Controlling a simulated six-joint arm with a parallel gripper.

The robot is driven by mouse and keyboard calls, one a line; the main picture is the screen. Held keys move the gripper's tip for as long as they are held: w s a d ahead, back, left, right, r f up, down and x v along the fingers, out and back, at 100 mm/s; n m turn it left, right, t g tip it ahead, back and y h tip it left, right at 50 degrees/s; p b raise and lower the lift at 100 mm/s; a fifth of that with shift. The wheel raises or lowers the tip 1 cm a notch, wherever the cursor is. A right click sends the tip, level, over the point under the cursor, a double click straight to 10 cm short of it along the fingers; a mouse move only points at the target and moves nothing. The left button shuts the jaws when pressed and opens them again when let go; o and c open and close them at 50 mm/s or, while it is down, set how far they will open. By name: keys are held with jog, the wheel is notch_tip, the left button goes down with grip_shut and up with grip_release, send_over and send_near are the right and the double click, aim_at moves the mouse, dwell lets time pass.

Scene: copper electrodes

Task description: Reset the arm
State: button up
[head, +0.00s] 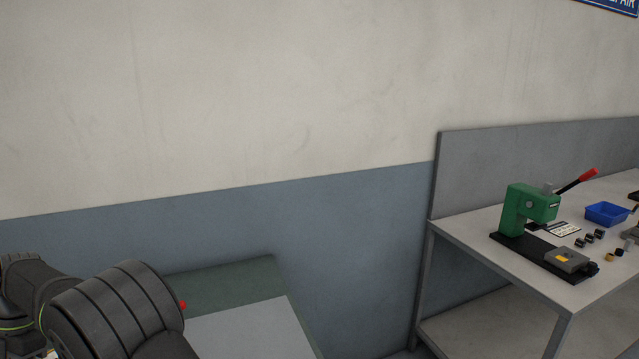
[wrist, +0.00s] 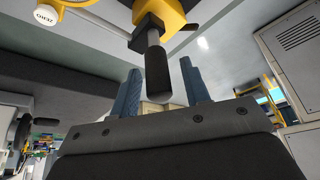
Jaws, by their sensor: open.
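My gripper (wrist: 161,88) shows in the wrist view, with two blue fingers standing apart above a dark grey palm. I see nothing clamped between the fingers. A small pale tan piece shows low between them, and I cannot tell what it is. A black cylindrical handle (wrist: 157,68) on a yellow device (wrist: 172,15) appears in the gap between the fingers; I cannot tell how far away it is. In the head view, black links of my arm fill the lower left corner, and my gripper is out of the picture. I cannot make out any copper electrodes.
In the head view, a grey workbench (head: 470,246) at right carries a green press (head: 528,208) with a red-tipped lever, a blue tray (head: 606,214) and several small parts. A green-edged surface (head: 235,284) lies beside my arm. The wrist view shows a grey cabinet (wrist: 292,55) at right.

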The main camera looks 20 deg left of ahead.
jog(key=shift+r, duration=0.1)
jog(key=v, duration=1.7)
jog(key=x, duration=1.6)
jog(key=shift+s+d+f, duration=0.1)
jog(key=shift+f, duration=0.15)
jog(key=shift+s+f+m, duration=0.1)
jog(key=shift+f+m, duration=0.2)
jog(key=shift+f, duration=0.05)
jog(key=m+y, duration=0.1)
jog(key=m, duration=0.2)
jog(key=m+y, duration=0.1)
jog(key=m, duration=0.2)
jog(key=shift+a+r+m+y, duration=0.1)
jog(key=shift+a+m+y, duration=0.1)
jog(key=shift+m+y, duration=0.2)
jog(key=m+t+y, duration=0.1)
jog(key=m, duration=0.3)
jog(key=shift+a, duration=0.15)
jog(key=shift+w+m+t+y, duration=0.2)
jog(key=shift+m+t+y, duration=0.4)
jog(key=shift+m, duration=1)
